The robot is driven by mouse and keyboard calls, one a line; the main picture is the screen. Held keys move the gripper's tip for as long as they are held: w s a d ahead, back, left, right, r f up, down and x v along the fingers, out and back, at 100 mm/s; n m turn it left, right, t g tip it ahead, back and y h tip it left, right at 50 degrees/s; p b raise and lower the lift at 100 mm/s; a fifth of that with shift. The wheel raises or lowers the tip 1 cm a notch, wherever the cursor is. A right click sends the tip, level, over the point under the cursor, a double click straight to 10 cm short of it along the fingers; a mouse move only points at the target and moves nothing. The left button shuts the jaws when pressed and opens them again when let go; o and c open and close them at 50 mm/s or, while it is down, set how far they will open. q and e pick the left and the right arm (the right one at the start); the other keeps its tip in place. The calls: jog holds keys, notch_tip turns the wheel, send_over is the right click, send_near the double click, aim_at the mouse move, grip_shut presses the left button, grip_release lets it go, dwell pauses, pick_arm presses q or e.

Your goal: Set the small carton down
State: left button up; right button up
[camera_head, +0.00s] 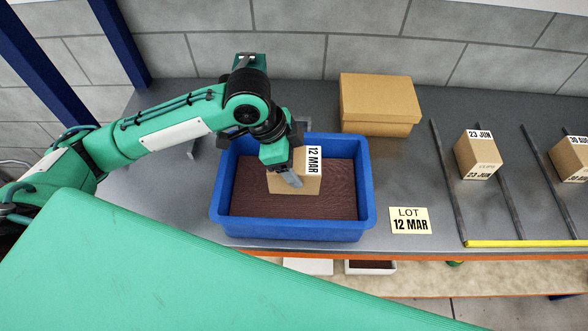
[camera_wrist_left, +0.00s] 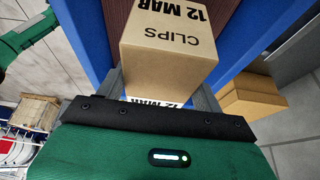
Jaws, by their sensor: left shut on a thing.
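The small carton (camera_head: 304,182) is tan with a white "12 MAR" label on its top edge. In the left wrist view the carton (camera_wrist_left: 165,58) also reads "CLIPS" and "12 MAR". My left gripper (camera_head: 289,178) is shut on it, with a finger across its near side. The carton is in or just over the blue bin (camera_head: 292,235), within its walls. I cannot tell whether its underside touches the brown bin floor (camera_head: 250,195). My right gripper is not in view.
A card (camera_head: 409,220) reading "LOT 12 MAR" lies right of the bin. A larger lidded box (camera_head: 379,104) stands behind. Dark rails at right hold a "23 JUN" carton (camera_head: 478,155) and another carton (camera_head: 572,158), with a yellow strip (camera_head: 525,243) in front.

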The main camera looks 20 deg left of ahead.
pick_arm(q)
notch_tip(320, 180, down, 4)
jog(key=shift+r, duration=0.15)
jog(key=shift+f, duration=0.35)
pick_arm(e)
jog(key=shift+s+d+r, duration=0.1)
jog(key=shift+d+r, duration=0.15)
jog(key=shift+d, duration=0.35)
pick_arm(q)
jog(key=shift+f, duration=0.2)
jog(key=o, duration=1.3)
